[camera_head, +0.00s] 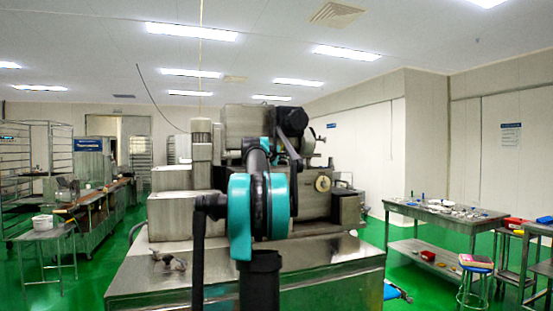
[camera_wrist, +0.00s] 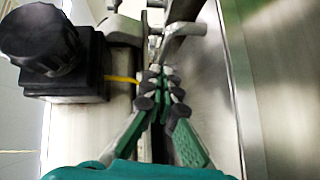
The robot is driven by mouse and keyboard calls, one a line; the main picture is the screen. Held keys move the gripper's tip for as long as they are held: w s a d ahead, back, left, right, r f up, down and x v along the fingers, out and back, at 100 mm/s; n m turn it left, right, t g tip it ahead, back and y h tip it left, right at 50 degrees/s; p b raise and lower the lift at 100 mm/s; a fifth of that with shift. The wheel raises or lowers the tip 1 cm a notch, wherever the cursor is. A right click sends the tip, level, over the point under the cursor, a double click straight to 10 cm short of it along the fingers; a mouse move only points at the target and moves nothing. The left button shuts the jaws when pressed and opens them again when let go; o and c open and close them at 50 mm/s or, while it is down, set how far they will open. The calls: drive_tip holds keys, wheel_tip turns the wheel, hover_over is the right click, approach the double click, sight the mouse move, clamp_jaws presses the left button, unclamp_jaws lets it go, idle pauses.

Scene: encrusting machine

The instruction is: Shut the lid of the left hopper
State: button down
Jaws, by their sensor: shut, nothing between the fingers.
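The encrusting machine (camera_head: 170,210) stands straight ahead in the head view. A grey steel box (camera_head: 245,118) at its top looks like a hopper; I cannot tell whether it is the left one or how its lid stands. My teal and black arm covers the machine's middle, and my gripper is not clear there. In the wrist view my gripper (camera_wrist: 162,82) is shut and empty, its fingertips together. A bent metal bracket (camera_wrist: 183,32) lies just beyond the fingertips; contact is unclear. A broad steel panel (camera_wrist: 205,75) runs along the right of the fingers.
A black knob (camera_wrist: 38,38) on a black block sits left of my gripper. A steel table (camera_head: 440,212) with small items, a blue stool (camera_head: 476,262) and a red bin (camera_head: 515,222) stand to the right. A side table (camera_head: 45,235) stands left. Green floor is open between.

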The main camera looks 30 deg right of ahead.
drive_tip(key=shift+s+d+f, duration=0.1)
drive_tip(key=shift+d+f, duration=0.05)
drive_tip(key=shift+d, duration=0.4)
drive_tip(key=shift+d, duration=0.1)
drive_tip(key=s+d, duration=0.3)
drive_tip(key=d, duration=1.1)
drive_tip(key=shift+s+d, duration=0.25)
drive_tip(key=shift+s, duration=0.05)
